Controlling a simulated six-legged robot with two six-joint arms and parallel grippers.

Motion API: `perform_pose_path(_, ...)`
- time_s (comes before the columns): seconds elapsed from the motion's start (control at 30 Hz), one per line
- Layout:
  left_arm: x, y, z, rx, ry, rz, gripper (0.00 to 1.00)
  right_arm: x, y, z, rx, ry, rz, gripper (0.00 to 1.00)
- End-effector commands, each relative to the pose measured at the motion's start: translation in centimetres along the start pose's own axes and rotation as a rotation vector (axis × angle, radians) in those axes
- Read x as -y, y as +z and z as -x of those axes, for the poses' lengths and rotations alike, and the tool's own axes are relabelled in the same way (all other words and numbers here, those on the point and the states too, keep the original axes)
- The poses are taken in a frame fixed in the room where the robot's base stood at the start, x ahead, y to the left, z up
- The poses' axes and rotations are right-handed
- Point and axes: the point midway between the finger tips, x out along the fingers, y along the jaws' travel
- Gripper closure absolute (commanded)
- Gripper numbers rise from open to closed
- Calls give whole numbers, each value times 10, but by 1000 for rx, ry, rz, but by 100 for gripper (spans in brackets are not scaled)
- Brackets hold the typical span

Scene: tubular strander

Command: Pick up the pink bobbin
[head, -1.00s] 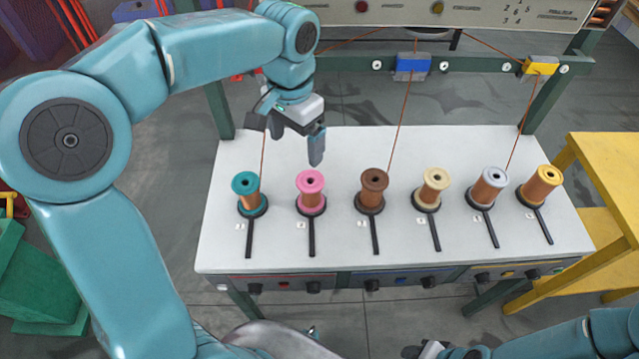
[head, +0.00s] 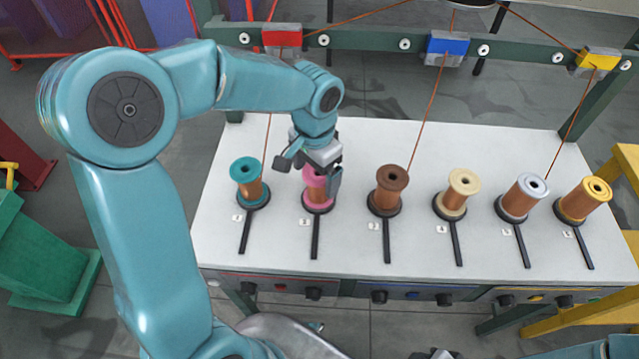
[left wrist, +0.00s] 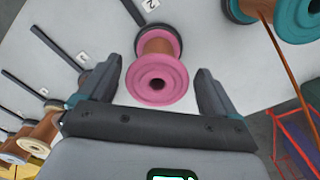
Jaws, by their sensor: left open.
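The pink bobbin (head: 316,194) stands upright on its black holder on the white table (head: 416,232), second from the left in the row. It has pink flanges and copper wire. My left gripper (head: 310,180) is over it from above and partly hides its top in the head view. In the left wrist view the bobbin (left wrist: 157,72) lies between the two open fingers of my left gripper (left wrist: 158,88), with clear gaps on both sides. My right gripper (head: 436,354) barely shows at the bottom edge, and its jaws cannot be made out.
A teal bobbin (head: 247,180) stands close on the left and a brown bobbin (head: 388,190) on the right. Cream (head: 457,194), grey (head: 522,197) and yellow (head: 584,200) bobbins stand further right. Copper wires rise from the table to a green beam (head: 370,42) behind.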

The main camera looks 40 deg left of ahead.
Motion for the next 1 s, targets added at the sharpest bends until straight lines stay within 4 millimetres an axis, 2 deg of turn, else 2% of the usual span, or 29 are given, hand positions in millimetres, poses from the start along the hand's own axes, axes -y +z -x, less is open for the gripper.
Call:
perform_pose_path(0.13, 0, -2, -13, 3, 0, -1, 8, 0, 0, 0, 0, 0, 0, 57)
perform_pose_path(0.3, 0, -6, -42, 3, 1, -1, 8, 0, 0, 0, 0, 0, 0, 57)
perform_pose_path(0.4, 0, -7, -52, 2, 0, 0, 8, 0, 0, -1, 0, 0, 0, 57)
perform_pose_path(0.67, 1, -8, -55, 0, 0, 0, 8, 0, 0, 0, 0, 0, 0, 57)
perform_pose_path(0.87, 1, -8, -55, 0, 0, 0, 69, 0, 0, 0, 0, 0, 0, 57)
perform_pose_path(1.0, 1, -8, -54, -2, -1, 0, 69, 0, 0, 0, 0, 0, 0, 57)
